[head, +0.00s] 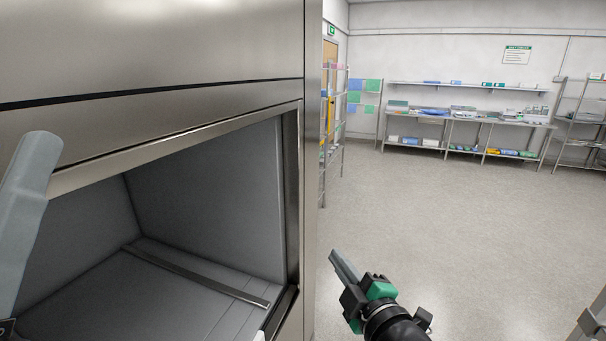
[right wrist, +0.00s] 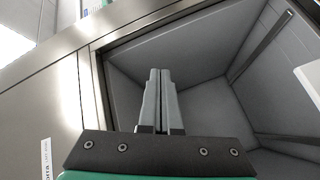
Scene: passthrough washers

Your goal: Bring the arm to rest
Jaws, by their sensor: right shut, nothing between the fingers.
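My right gripper (head: 334,254) is in front of the washer's right edge in the head view, low and right of the opening. Its two grey fingers are together, and nothing shows between them. In the right wrist view the shut fingers (right wrist: 159,72) point at the washer's open chamber, and I cannot tell how far off it is. The green and black wrist body sits behind them. A grey rounded part stands at the left edge of the head view, and I cannot tell what it is. My left gripper does not show.
The steel washer (head: 150,50) fills the left side, its chamber (head: 200,200) open with a dark bar across the floor. Open floor (head: 460,220) lies to the right. A wire rack (head: 333,130), a bench (head: 465,120) with supplies and another shelf (head: 585,120) stand farther back.

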